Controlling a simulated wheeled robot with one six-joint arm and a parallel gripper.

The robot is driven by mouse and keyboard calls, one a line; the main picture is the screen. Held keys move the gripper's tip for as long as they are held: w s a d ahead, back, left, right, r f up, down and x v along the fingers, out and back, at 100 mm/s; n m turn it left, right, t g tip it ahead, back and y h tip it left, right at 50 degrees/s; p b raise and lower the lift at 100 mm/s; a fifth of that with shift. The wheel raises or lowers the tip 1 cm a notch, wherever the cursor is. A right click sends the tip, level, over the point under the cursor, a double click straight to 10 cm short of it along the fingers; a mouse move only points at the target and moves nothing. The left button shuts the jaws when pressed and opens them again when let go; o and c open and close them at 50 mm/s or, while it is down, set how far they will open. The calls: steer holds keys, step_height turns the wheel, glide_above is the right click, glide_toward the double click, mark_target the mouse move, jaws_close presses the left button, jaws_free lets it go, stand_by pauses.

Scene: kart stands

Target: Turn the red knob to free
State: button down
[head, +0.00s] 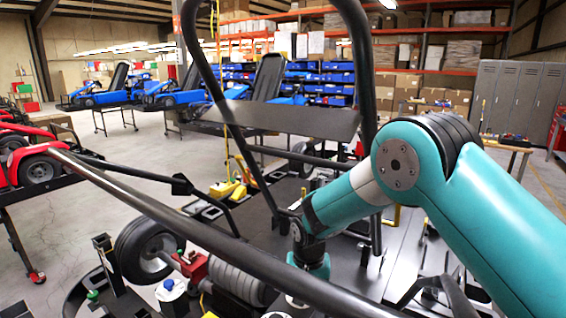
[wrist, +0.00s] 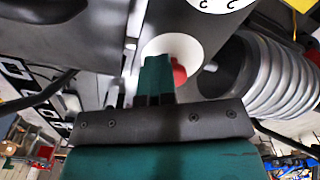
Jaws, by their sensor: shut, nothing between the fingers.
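The red knob (wrist: 179,72) shows in the wrist view against a round white disc (wrist: 190,47). My gripper (wrist: 155,68) has its teal fingers together in front of the disc, just left of the visible part of the knob. The fingers hide the rest of the knob, and I cannot tell whether they touch it. Nothing shows between the fingers. In the head view my arm reaches down into the kart frame, with its teal wrist part (head: 312,262) low among the tubes. I cannot make out the knob or the fingertips there.
A ribbed grey cylinder (wrist: 275,75) lies close right of the disc in the wrist view. In the head view, black frame tubes (head: 215,240) cross in front of my arm. A kart wheel (head: 150,252) stands at left. Shelves with blue bins (head: 330,78) are far behind.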

mark_target(295, 309)
steer(key=shift+s+f, duration=0.3)
steer(key=shift+f, duration=0.4)
steer(key=shift+a+b, duration=0.55)
steer(key=shift+b, duration=0.05)
steer(key=shift+w+a+b, duration=0.1)
steer(key=shift+a+b, duration=0.2)
steer(key=shift+a, duration=0.45)
steer(key=shift+d, duration=0.15)
steer(key=shift+s, duration=0.3)
step_height(295, 309, up, 6)
steer(key=p, duration=0.3)
steer(key=shift+w+r, duration=0.2)
steer(key=shift+w, duration=0.1)
